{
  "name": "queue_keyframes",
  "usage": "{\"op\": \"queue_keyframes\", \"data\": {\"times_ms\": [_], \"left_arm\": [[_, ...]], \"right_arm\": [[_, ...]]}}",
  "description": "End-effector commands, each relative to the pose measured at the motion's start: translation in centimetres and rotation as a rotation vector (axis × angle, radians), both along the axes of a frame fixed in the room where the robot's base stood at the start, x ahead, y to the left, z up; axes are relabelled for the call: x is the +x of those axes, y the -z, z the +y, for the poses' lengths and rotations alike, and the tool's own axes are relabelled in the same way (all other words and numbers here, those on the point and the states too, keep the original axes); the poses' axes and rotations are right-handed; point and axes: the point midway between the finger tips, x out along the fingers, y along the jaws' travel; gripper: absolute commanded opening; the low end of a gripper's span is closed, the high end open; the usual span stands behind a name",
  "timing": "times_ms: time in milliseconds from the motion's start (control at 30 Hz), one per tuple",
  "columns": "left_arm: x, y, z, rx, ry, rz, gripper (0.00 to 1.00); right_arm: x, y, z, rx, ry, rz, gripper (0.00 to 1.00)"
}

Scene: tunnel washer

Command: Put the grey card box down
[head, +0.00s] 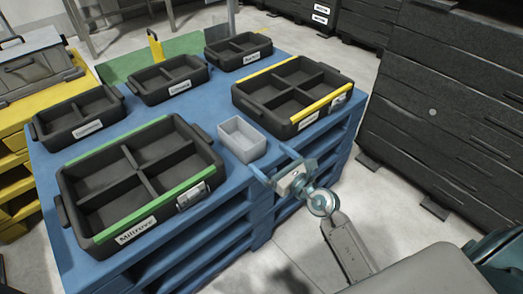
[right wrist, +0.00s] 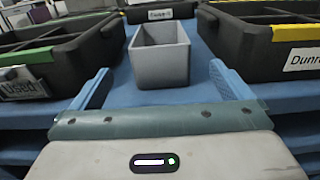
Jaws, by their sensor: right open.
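The grey card box (head: 242,139) stands upright and open-topped on the blue pallet top, between the green-edged tray and the yellow-edged tray. It looks empty. It also shows in the right wrist view (right wrist: 160,57), straight ahead of the gripper. My right gripper (head: 272,167) is open, in front of the box on the side nearer me. In the right wrist view its two fingers (right wrist: 160,85) are spread wide with nothing between them, and the box lies beyond their tips. My left gripper is not in the head view.
The blue pallet stack (head: 215,215) carries a green-edged tray (head: 178,205), a yellow-edged tray (head: 265,107) and smaller black trays (head: 107,121) behind. A black crate stack (head: 450,110) stands at the right. A yellow pallet with a grey case (head: 38,72) is at the left.

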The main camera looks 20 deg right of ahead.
Motion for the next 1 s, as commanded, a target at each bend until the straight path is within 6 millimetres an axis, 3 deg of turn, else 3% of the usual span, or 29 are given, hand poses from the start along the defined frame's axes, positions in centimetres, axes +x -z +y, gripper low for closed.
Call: {"op": "queue_keyframes", "data": {"times_ms": [233,367,533,667,833,1000], "left_arm": [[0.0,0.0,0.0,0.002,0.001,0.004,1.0],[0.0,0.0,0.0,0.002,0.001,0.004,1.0],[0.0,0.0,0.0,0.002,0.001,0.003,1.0],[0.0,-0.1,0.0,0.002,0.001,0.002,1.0],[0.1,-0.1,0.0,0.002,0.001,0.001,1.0],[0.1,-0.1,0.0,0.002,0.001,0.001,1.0]], "right_arm": [[-0.9,-0.1,-0.3,0.011,0.001,-0.001,0.99],[-1.8,-1.1,-0.4,0.158,0.023,-0.007,0.99],[-4.7,-3.5,-2.1,0.659,0.112,-0.008,0.99],[-7.3,-4.0,-4.6,1.123,0.219,0.026,0.99],[-11.0,-1.7,-7.4,1.71,0.402,0.116,0.99],[-15.4,2.6,-7.5,2.258,0.649,0.265,0.99]]}}
